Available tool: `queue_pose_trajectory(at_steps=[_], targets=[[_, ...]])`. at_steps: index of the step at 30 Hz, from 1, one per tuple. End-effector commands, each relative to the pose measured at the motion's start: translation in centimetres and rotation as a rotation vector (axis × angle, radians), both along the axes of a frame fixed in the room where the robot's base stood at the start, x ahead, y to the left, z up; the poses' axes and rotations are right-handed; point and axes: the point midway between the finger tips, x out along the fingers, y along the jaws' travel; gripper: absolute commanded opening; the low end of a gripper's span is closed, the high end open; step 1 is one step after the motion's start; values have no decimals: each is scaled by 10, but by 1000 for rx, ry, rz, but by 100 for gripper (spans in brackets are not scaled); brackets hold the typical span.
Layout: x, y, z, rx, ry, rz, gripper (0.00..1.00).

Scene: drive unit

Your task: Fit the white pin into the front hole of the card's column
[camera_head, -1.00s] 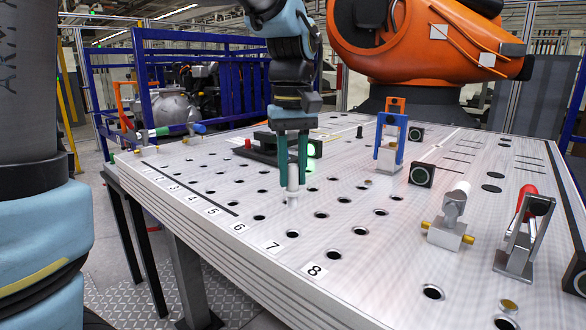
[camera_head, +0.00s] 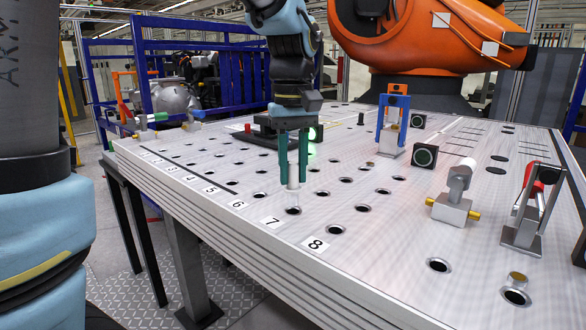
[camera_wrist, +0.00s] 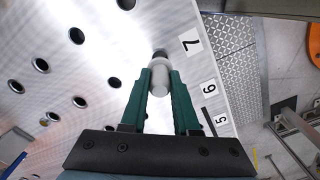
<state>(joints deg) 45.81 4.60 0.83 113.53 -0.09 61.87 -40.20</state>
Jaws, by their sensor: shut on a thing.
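My gripper (camera_head: 292,183) is shut on the white pin (camera_head: 292,174), which hangs upright between the two green fingers over the table's front edge. In the wrist view the pin (camera_wrist: 159,78) shows between the fingertips (camera_wrist: 160,80). The front hole by label 7 (camera_head: 293,210) lies just in front of and below the pin's lower end. In the wrist view this hole (camera_wrist: 160,53) is partly hidden by the pin's far end. The pin appears above the table, not in a hole.
The perforated table (camera_head: 390,230) has more open holes, including one by label 8 (camera_head: 336,230). A blue clamp (camera_head: 393,125), a grey block with yellow ends (camera_head: 452,208) and a red-handled clamp (camera_head: 527,210) stand to the right. A dark fixture (camera_head: 265,135) sits behind my gripper.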

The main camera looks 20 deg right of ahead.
Motion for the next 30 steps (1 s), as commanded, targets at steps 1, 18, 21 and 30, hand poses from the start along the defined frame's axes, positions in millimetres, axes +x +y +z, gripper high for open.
queue_pose_trajectory(at_steps=[1,18,21,30], targets=[[0,0,0,0,0,0,0],[0,0,-16,0,0,0,0],[0,0,-19,0,0,0,0],[0,0,-29,0,0,0,0]])
